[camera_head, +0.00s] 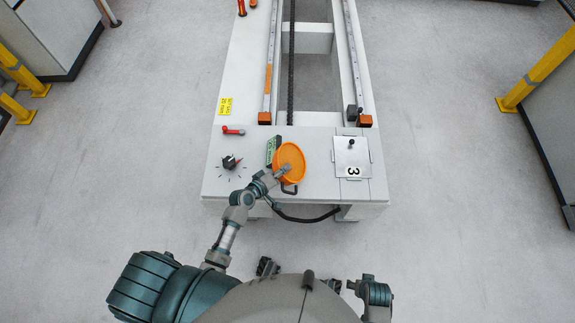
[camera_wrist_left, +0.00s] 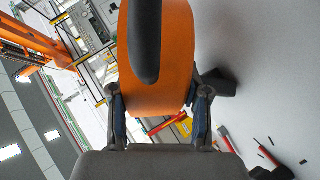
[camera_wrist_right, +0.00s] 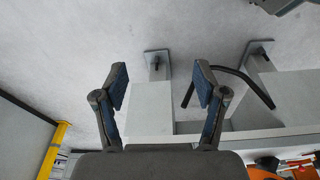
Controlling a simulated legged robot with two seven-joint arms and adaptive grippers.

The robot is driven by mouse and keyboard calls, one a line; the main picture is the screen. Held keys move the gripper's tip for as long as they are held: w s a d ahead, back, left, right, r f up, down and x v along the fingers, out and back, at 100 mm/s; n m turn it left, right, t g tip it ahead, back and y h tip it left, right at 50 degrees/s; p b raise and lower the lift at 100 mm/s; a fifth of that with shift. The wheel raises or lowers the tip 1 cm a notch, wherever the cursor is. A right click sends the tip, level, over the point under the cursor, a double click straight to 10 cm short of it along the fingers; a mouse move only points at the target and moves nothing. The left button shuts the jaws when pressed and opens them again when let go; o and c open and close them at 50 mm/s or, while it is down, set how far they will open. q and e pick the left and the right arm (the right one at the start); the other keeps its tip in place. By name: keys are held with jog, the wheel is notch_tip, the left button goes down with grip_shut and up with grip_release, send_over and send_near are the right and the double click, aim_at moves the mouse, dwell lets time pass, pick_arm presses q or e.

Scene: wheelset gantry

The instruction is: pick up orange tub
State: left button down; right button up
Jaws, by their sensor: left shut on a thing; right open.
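The orange tub (camera_head: 290,160) is at the near end of the white gantry bench, just right of the dial. My left gripper (camera_head: 284,173) reaches it from the near side and is shut on it. In the left wrist view the orange tub (camera_wrist_left: 182,60) fills the space between the two fingers (camera_wrist_left: 160,115), with a dark rounded strip in front. I cannot tell whether the tub touches the bench top. My right gripper (camera_wrist_right: 162,90) is open and empty in the right wrist view, with bench legs beyond it.
The bench (camera_head: 318,190) carries a dark dial (camera_head: 231,162), a red handle (camera_head: 233,131), a green device (camera_head: 272,150) and a plate marked 3 (camera_head: 352,157). Two rails run away from me. A black cable (camera_head: 305,218) hangs at the front edge. Yellow barriers (camera_head: 538,80) stand at the sides.

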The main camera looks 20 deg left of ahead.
pick_arm(q)
jog(key=s+a+r, duration=0.1)
jog(key=s+a, duration=0.3)
jog(key=s, duration=0.7)
jog(key=shift+r, duration=0.2)
pick_arm(e)
jog(key=shift+f, duration=0.7)
pick_arm(q)
jog(key=shift+w+d, duration=0.1)
